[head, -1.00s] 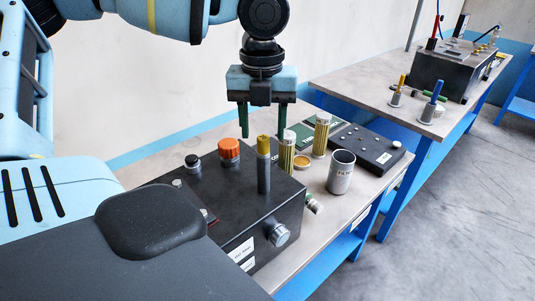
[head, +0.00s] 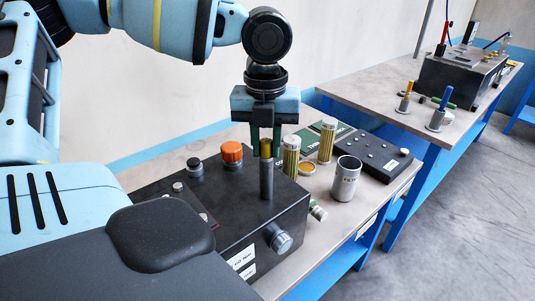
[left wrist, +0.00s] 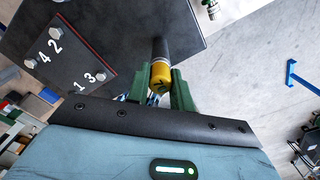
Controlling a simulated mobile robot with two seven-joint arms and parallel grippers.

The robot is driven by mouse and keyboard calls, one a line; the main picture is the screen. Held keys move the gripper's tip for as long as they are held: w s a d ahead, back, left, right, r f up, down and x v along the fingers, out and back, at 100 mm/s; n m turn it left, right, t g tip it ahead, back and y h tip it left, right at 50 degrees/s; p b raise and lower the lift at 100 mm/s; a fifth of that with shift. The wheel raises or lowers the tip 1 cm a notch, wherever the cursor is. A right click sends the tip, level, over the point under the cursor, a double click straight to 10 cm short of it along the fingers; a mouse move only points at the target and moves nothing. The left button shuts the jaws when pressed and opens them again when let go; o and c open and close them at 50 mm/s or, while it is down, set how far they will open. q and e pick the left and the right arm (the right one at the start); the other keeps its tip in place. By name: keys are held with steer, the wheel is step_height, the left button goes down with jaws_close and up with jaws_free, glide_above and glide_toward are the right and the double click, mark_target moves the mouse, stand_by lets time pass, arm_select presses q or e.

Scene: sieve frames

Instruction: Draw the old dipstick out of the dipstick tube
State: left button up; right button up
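The old dipstick (head: 265,148) shows as a yellow grip at the top of the upright dark dipstick tube (head: 267,180), which stands on a black box (head: 230,225). The rest of the dipstick is hidden in the tube. My left gripper (head: 266,150) points down from above with its green fingers closed in on both sides of the yellow grip. In the left wrist view the grip (left wrist: 160,76) sits between the two fingers, with no clear gap. My right gripper is not in view.
An orange cap (head: 232,152) and a black cap (head: 194,168) stand on the box. Beyond it are a grey cup (head: 345,178), brass-coloured cylinders (head: 291,158) and a black panel (head: 372,154). A second table (head: 390,100) holds blue- and yellow-handled pieces.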

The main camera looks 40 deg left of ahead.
arm_select(q)
jaws_close()
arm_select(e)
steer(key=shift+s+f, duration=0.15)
arm_select(q)
steer(key=shift+r, duration=0.15)
